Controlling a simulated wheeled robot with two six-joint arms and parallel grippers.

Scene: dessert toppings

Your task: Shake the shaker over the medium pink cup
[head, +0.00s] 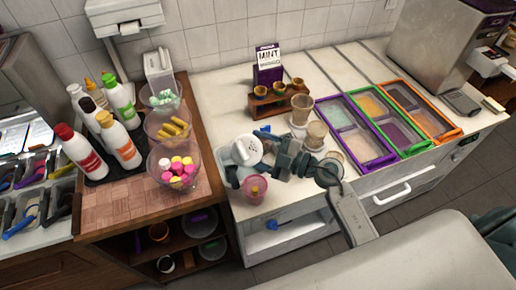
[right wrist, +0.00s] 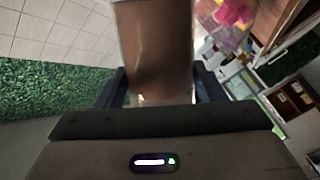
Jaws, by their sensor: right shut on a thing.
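My right gripper (head: 283,154) is shut on the shaker, whose white perforated lid (head: 247,150) points left and toward the head camera. The shaker is tilted well over. In the right wrist view its brown-filled body (right wrist: 153,50) sits between the two fingers (right wrist: 153,88). A small pink cup (head: 254,189) stands just below the lid, near the counter's front left edge. Lid and cup look apart, but I cannot tell the height between them. My left gripper is not in view.
Cup stacks (head: 302,108) stand behind my right gripper. Lidded topping trays (head: 352,130) with purple, green and orange frames lie to the right. A wooden holder (head: 281,105) stands behind. Candy bowls (head: 173,165) and sauce bottles (head: 118,142) stand on the left.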

